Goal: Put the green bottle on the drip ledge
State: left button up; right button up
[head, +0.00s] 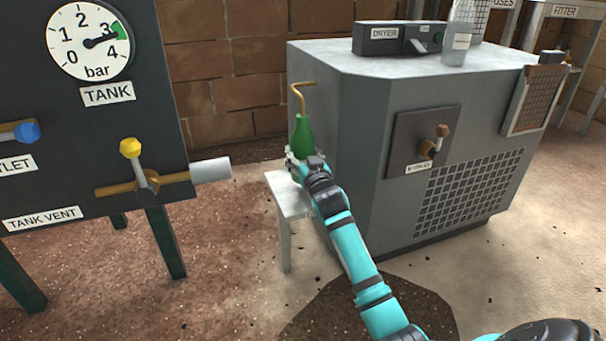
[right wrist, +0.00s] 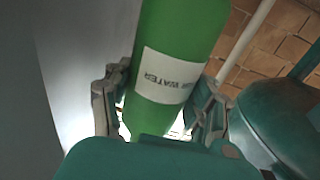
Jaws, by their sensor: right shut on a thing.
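The green bottle (head: 302,138) stands upright under the bent brass pipe (head: 299,94) on the left side of the dryer cabinet. My right gripper (head: 301,158) is shut on its lower part. In the right wrist view the bottle (right wrist: 191,40) is between the two fingers (right wrist: 160,110), its white label reading WATER upside down. The drip ledge (head: 288,205), a small pale grey shelf on legs, is just below the gripper. My gripper and arm hide the bottle's base, so I cannot tell whether it touches the ledge. My left gripper is out of view.
The grey dryer cabinet (head: 350,110) stands right of the ledge. A clear bottle (head: 458,42) is on its top. At left, a dark panel (head: 60,135) carries a gauge (head: 88,40) and a yellow-knobbed valve (head: 130,148). Its grey pipe end (head: 210,170) points toward the ledge. The floor between is open.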

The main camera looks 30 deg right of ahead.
notch_tip(320, 180, down, 3)
jog(key=b, duration=0.3)
jog(key=shift+f, duration=0.4)
jog(key=shift+r, duration=0.15)
jog(key=o, duration=1.2)
jog(key=shift+c, duration=0.2)
